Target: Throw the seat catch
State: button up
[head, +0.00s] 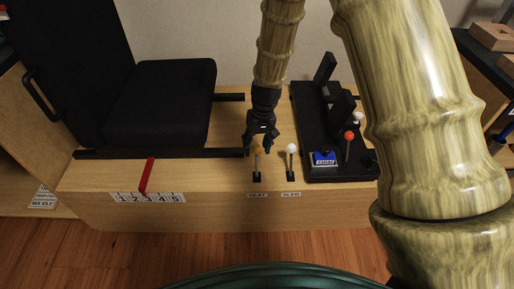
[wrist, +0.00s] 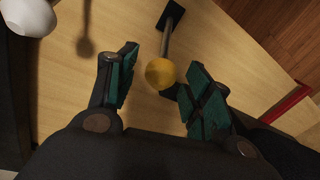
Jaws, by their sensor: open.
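The black seat (head: 160,102) sits on dark rails on a wooden base. A small lever with a yellow knob (head: 256,149) stands on the base right of the seat. A lever with a white knob (head: 292,148) stands to its right. My gripper (head: 260,139) is open, pointing down over the yellow-knobbed lever. In the wrist view the yellow knob (wrist: 160,73) lies between the open fingers (wrist: 163,82), nearer the right one; I cannot tell whether they touch. The white knob (wrist: 28,14) is outside them.
A red pointer (head: 147,176) lies by a numbered strip (head: 150,198) at the base's front left. A black console (head: 318,165) with an orange-red-knobbed lever (head: 349,136) and a blue-labelled box (head: 323,158) stands close right. The base's front is clear.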

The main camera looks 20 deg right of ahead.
jog(key=shift+f, duration=0.25)
grip_shut()
